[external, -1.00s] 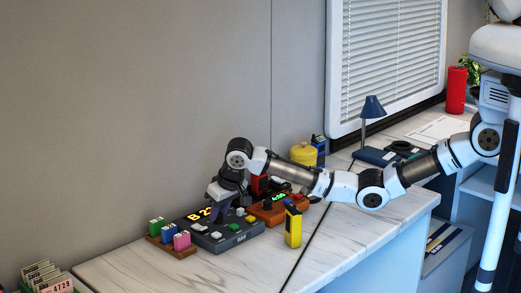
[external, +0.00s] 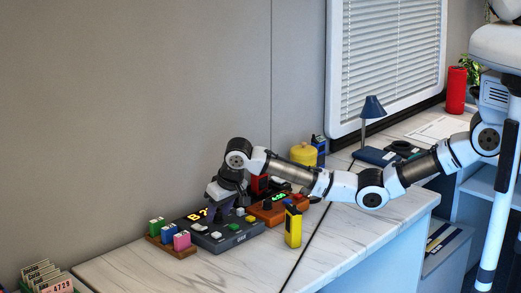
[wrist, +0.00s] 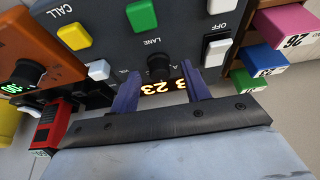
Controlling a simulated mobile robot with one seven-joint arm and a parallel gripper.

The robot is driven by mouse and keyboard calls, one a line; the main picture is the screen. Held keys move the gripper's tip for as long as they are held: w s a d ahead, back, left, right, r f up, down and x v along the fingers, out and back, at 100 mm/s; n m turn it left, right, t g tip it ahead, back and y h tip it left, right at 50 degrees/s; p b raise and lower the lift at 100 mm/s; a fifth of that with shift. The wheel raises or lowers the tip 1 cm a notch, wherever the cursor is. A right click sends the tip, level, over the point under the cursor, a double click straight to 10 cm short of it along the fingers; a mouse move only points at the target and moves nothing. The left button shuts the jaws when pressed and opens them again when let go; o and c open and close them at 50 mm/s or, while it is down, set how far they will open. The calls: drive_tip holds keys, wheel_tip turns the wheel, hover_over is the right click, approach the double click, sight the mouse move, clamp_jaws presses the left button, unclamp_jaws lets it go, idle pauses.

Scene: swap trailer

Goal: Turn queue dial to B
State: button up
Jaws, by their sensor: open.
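The queue console (external: 228,233) is a dark grey box on the desk with a lit orange display (external: 197,214), a green, a yellow and white buttons. In the wrist view it appears upside down, and its display (wrist: 165,87) reads like B 23. The queue dial (wrist: 158,66) is a black knob beside the display, with a letter A printed near it; its pointer direction is unclear. My gripper (wrist: 158,74) is open, its two purple fingers on either side of the dial; I cannot tell whether they touch it. In the external view my gripper (external: 226,198) hides the dial and part of the display.
An orange box (external: 267,213) with a green display and black knob stands right of the console. A rack with green, blue and pink blocks (external: 181,241) is at its left. A yellow device (external: 293,227) stands in front. The desk's front left is clear.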

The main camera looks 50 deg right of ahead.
drive_tip(key=b+v, duration=0.2)
drive_tip(key=v, duration=1.2)
drive_tip(key=shift+w+f, duration=0.1)
